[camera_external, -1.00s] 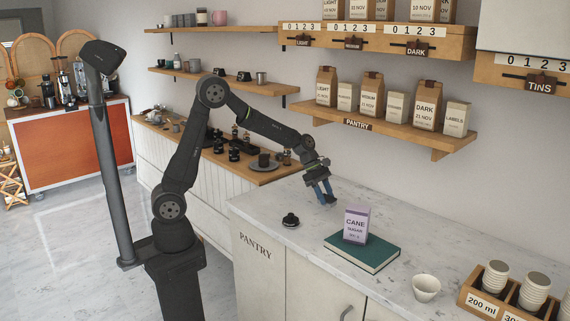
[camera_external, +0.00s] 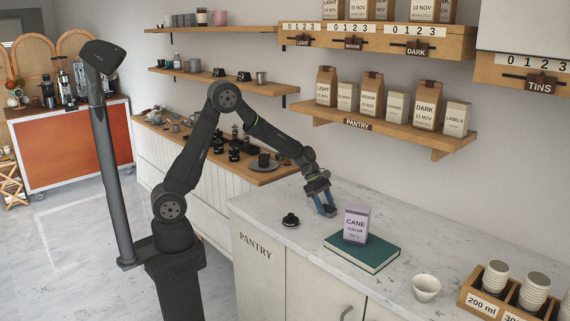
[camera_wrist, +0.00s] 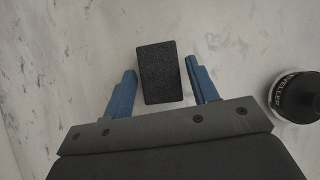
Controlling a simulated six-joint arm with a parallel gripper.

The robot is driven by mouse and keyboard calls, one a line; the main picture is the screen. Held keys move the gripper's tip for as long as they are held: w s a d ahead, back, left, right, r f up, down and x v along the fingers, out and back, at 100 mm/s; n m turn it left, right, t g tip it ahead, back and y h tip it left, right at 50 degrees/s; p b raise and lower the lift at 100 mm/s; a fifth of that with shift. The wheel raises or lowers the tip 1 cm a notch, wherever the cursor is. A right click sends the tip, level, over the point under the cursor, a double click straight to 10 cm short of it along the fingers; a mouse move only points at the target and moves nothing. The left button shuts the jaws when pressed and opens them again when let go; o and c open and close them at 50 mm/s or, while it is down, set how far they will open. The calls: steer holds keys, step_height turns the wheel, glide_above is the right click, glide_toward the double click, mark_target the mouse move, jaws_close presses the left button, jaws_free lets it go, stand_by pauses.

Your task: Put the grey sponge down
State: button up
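The grey sponge (camera_wrist: 162,72) is a dark, grainy block between my two blue fingers in the wrist view. It appears to rest on the marble counter, with a gap on each side between it and the fingers. My gripper (camera_wrist: 164,88) is open around it and not touching its sides. In the external view my gripper (camera_external: 326,209) is low over the counter (camera_external: 395,205), left of the cane sugar box.
A black round object (camera_external: 290,220) stands close by on the counter and shows in the wrist view (camera_wrist: 299,97). The cane sugar box (camera_external: 356,224) stands on a green book (camera_external: 376,256). A white cup (camera_external: 426,289) and a cup crate (camera_external: 480,302) are farther right.

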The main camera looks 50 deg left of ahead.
steer(key=shift+o, duration=0.6)
steer(key=shift+r, duration=0.3)
steer(key=v, duration=1.1)
steer(key=shift+a+r, duration=0.2)
steer(key=shift+r, duration=0.1)
steer(key=shift+s, duration=0.1)
